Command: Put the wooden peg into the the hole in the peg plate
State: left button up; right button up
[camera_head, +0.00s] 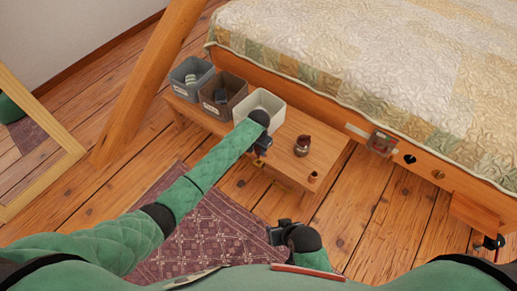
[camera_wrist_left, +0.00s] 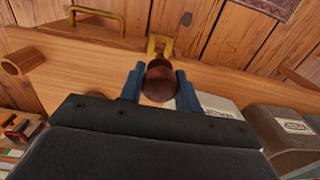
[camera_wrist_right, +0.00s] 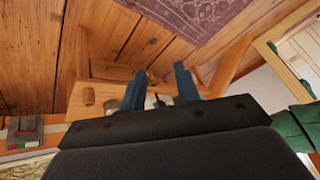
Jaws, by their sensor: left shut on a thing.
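My left gripper (camera_head: 262,148) is over the front edge of the low wooden bench. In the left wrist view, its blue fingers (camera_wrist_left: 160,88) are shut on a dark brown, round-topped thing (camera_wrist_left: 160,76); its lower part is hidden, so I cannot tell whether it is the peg. A short wooden cylinder (camera_head: 313,176) stands at the bench's near right corner; it also shows in the left wrist view (camera_wrist_left: 20,62).
Grey (camera_head: 190,80), brown (camera_head: 222,97) and white (camera_head: 262,102) bins stand on the bench (camera_head: 325,150), beside a dark red jar (camera_head: 302,146). A red and grey box (camera_head: 381,143) is at the bed's side. A slanted timber brace (camera_head: 145,90) rises at left.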

pick_arm(q)
jog(key=shift+f+b, duration=0.6)
pick_arm(e)
jog(key=shift+t, duration=0.3)
jog(key=shift+w+a+f, duration=0.15)
jog(key=shift+f, duration=2.45)
jog(key=shift+f, duration=0.1)
